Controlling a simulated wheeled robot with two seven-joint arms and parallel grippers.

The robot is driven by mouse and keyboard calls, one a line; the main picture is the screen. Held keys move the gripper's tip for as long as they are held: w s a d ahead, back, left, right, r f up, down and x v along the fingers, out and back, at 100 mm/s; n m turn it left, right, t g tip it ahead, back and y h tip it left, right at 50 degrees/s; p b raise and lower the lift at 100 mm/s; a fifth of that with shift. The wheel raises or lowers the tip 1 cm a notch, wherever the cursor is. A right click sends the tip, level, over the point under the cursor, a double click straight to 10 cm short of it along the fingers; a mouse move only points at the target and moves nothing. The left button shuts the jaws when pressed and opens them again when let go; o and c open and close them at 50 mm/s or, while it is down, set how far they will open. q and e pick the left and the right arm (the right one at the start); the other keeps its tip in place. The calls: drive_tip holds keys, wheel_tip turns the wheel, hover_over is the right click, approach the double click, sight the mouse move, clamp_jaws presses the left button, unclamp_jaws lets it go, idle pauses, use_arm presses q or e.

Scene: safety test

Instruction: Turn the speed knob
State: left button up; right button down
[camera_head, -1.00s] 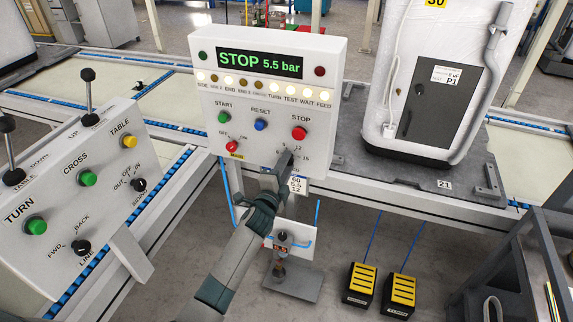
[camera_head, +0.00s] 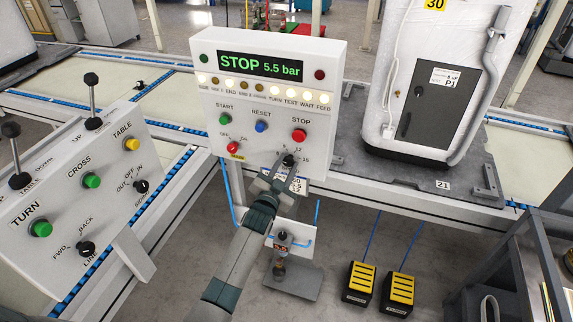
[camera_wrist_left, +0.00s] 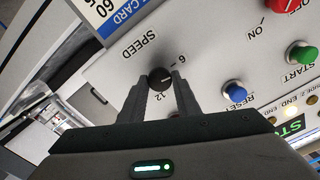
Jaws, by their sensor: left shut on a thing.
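The speed knob (camera_head: 289,160) is a small black round knob at the lower right of the white control box (camera_head: 218,132), below the red STOP button. In the left wrist view the knob (camera_wrist_left: 160,77) shows the word SPEED beside it, the numbers 6 and 12 near it and a pale pointer mark. My left gripper (camera_head: 281,172) reaches up from below in the head view. Its fingertips (camera_wrist_left: 161,82) lie on both sides of the knob, shut on it. The fingers hide part of the knob's scale. My right gripper is not in view.
Red STOP (camera_head: 299,135), blue RESET (camera_head: 261,126) and green START (camera_head: 224,119) buttons sit just above the knob. A red OFF/ON switch (camera_head: 232,147) is to the left. The display (camera_head: 260,65) reads STOP 5.5 bar. A second panel (camera_head: 118,185) with levers stands left.

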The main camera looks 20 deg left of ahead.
use_arm(q)
drive_tip(key=shift+f+n, duration=0.1)
drive_tip(key=shift+n, duration=0.7)
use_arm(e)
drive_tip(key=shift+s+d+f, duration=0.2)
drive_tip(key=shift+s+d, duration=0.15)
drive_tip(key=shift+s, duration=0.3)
use_arm(q)
drive_tip(key=o, duration=1)
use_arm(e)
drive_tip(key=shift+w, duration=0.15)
use_arm(q)
drive_tip(key=shift+s, duration=0.15)
